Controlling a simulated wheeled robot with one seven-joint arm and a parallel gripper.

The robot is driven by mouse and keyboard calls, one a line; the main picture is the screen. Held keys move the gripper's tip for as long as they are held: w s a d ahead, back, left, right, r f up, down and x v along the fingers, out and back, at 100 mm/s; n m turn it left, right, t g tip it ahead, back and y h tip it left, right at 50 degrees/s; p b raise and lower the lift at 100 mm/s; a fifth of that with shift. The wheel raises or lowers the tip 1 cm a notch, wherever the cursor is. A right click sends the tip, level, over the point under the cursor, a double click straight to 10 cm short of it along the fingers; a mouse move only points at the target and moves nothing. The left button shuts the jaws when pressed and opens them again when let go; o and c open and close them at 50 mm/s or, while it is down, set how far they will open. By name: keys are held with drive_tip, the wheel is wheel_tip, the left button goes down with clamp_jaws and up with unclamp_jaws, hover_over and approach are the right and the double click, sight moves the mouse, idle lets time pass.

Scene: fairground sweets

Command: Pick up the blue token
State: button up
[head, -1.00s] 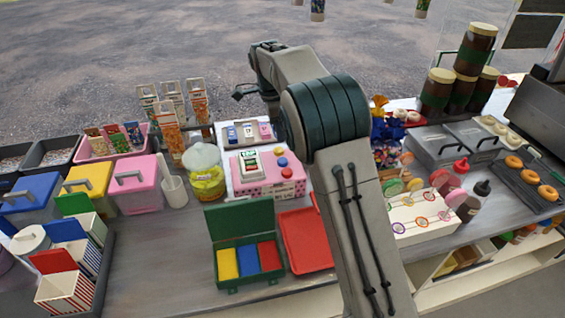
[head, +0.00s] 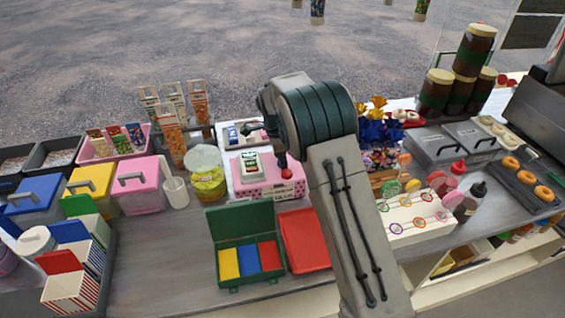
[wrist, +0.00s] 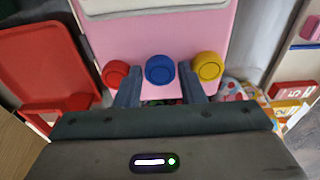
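The blue token (wrist: 159,69) is a round disc on the front part of a pink box (wrist: 190,30), between a red token (wrist: 115,73) and a yellow token (wrist: 207,66). My gripper (wrist: 160,82) is open, with one dark finger on each side of the blue token in the wrist view. No contact shows, and the height of the fingertips above the box is hard to tell. In the head view the red token (head: 286,173) shows on the pink dotted box (head: 268,188), while my arm hides the blue and yellow ones.
A green case (head: 241,222) with yellow, blue and red compartments stands in front of the box, with a red tray (head: 305,240) beside it. A jar with yellow contents (head: 207,178) stands to the left. A lollipop stand (head: 413,222) is at the right.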

drive_tip(key=c, duration=0.6)
drive_tip(key=shift+r, duration=0.15)
